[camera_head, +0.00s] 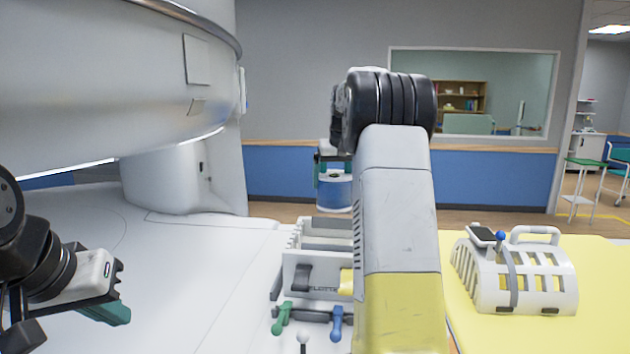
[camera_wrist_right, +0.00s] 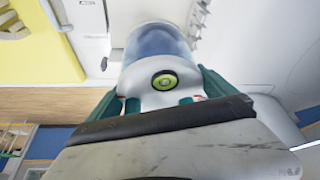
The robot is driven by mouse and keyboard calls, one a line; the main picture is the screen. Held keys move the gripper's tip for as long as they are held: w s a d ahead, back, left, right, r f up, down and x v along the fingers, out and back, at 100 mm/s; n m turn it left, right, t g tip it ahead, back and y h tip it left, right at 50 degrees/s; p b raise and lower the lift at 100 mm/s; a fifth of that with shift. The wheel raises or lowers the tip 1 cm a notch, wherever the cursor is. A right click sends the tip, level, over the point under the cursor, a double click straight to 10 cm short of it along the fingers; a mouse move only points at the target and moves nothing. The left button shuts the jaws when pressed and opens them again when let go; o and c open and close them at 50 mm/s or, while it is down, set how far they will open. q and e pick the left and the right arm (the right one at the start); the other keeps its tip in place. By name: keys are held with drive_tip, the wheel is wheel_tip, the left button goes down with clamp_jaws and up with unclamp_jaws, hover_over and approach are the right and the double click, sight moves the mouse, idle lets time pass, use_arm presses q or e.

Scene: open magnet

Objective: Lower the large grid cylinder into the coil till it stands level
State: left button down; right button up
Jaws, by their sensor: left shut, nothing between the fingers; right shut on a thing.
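My right gripper (camera_head: 330,160) is shut on a clear and blue cylinder (camera_head: 334,192), which hangs in the air above and behind the white rack. In the right wrist view, the gripper's teal fingers (camera_wrist_right: 160,100) hold the cylinder's white end, which has a round green-yellow disc; its blue body (camera_wrist_right: 155,45) points away. No grid can be made out in it. The white slatted, arched housing with a handle, apparently the coil (camera_head: 525,280), stands on the yellow mat at the right, apart from the cylinder. My left gripper (camera_head: 112,312) is shut and empty at the lower left.
The white rack (camera_head: 295,275) stands on the white table, with green (camera_head: 282,318) and blue (camera_head: 337,322) handled items before it. My right arm hides part of the rack. The large magnet (camera_head: 130,70) overhangs the left. The yellow mat (camera_head: 600,325) has free room around the housing.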

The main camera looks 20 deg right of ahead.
wheel_tip(320, 180, down, 18)
drive_tip(key=shift+f, duration=0.2)
idle(1.2)
drive_tip(key=shift+f, duration=0.5)
idle(1.3)
